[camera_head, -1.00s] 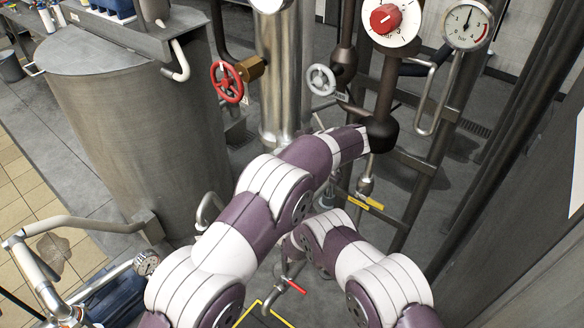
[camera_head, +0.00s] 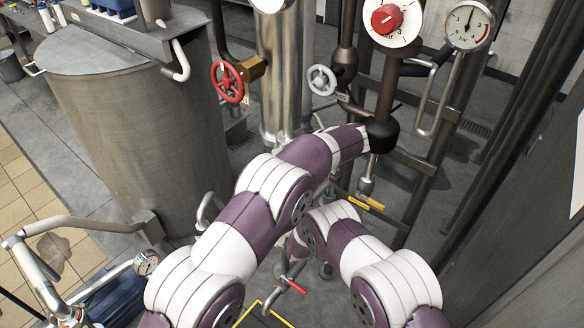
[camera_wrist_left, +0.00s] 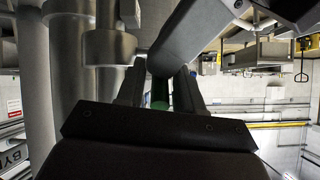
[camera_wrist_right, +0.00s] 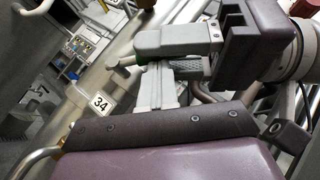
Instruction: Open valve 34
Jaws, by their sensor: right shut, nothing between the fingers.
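A white label reading 34 (camera_wrist_right: 101,103) is on a pipe left of the fingers in the right wrist view. A green part, perhaps a valve handle (camera_wrist_right: 146,62), shows there, partly covered by my left gripper (camera_wrist_right: 145,52). The left wrist view shows green (camera_wrist_left: 159,92) between the spread fingers of my left gripper (camera_wrist_left: 159,102); whether they press on it is unclear. My right gripper (camera_wrist_right: 158,68) is shut and empty, its tips close to the left gripper's fingers. In the head view both grippers are hidden behind my arms and pipes.
A red handwheel (camera_head: 228,82), a grey handwheel (camera_head: 321,80), a red-knobbed dial (camera_head: 388,18) and a gauge (camera_head: 468,26) are at the back. A large steel tank (camera_head: 130,120) stands left. Yellow handles (camera_head: 370,202) and a red lever (camera_head: 297,287) are lower down.

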